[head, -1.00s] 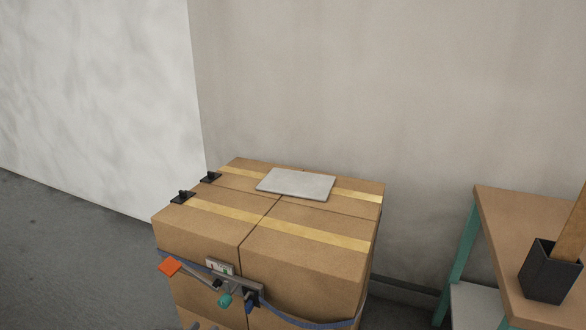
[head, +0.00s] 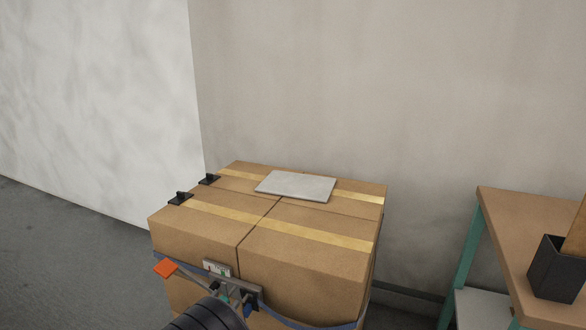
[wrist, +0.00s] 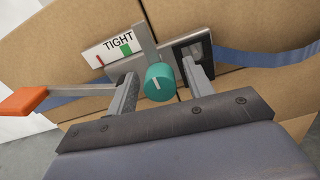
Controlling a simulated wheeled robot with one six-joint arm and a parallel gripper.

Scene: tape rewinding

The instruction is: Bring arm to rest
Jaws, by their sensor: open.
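My gripper (wrist: 159,70) is open in the wrist view, with one finger on each side of a teal knob (wrist: 158,82). I cannot tell whether the fingers touch the knob. The knob is on a metal strap tensioner at the front of the stacked cardboard boxes (head: 310,258). Its orange-ended lever (wrist: 22,102) sticks out to the left. A white gauge marked TIGHT (wrist: 108,50), with a red mark and a green block, is above the knob. In the head view, my dark wrist comes up from the bottom edge and partly hides the tensioner.
A blue strap (wrist: 265,58) runs around the boxes. A grey plate (head: 295,186) lies on top, with two black clips (head: 180,198) at the left edge. A wooden table (head: 525,220) with a dark holder (head: 556,270) stands at right. The floor at left is clear.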

